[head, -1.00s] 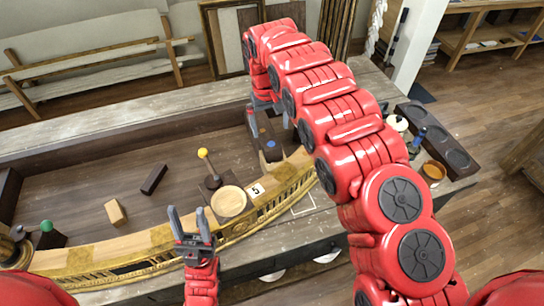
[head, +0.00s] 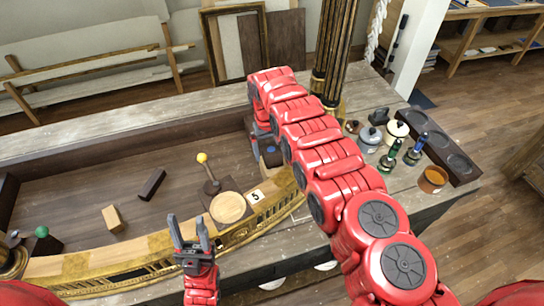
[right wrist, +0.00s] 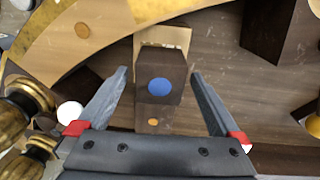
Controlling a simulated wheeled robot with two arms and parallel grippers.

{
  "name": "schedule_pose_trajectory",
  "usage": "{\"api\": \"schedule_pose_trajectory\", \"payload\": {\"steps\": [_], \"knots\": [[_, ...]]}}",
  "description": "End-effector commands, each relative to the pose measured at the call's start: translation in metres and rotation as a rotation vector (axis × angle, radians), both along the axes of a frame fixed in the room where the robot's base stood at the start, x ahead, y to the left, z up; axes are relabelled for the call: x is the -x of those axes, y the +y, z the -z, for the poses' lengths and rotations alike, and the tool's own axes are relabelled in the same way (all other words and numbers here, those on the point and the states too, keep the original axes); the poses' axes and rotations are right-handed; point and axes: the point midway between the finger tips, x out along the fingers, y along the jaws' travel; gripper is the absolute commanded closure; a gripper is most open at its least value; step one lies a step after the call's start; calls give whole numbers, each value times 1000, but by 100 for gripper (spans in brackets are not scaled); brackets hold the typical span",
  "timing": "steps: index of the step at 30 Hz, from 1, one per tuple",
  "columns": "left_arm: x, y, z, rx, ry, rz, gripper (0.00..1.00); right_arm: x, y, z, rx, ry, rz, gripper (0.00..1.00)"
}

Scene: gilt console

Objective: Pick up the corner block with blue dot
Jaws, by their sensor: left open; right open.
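The corner block with the blue dot (right wrist: 160,65) is dark, with a round blue dot on its top face. In the right wrist view it lies between the two fingers of my right gripper (right wrist: 160,73), apart from both, near the picture's middle. My right gripper is open and empty. In the head view the block (head: 270,151) shows only partly, beside the hand at the end of my right arm, which hides much of it. My left gripper (head: 187,221) is open and empty, in front of the gilt curved edge.
A light wooden piece (right wrist: 176,36) touches the block's far side in the right wrist view. Jars and bottles (head: 397,132) stand at right, beside a column (head: 333,50).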

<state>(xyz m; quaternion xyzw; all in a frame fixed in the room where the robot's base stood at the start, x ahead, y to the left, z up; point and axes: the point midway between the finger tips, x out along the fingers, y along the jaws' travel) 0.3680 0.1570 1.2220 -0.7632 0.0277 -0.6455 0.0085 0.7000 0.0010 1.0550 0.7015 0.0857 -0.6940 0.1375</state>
Motion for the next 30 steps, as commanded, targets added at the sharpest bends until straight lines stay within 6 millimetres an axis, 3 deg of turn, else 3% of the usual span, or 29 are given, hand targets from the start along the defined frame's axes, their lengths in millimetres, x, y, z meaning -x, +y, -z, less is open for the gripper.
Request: {"api": "schedule_pose_trajectory", "payload": {"steps": [2, 16, 25, 30], "knots": [[0, 0, 0, 0, 0, 0, 50, 0, 0, 0, 0, 0, 0, 5], [0, 0, 0, 0, 0, 0, 50, 0, 0, -1, -1, -1, 0, 89], [0, 0, -3, 0, 0, 0, 50, 0, 0, -6, 0, -1, 0, 89], [0, 0, -15, 0, 0, 0, 50, -2, 0, -30, -2, -5, 1, 89]]}}
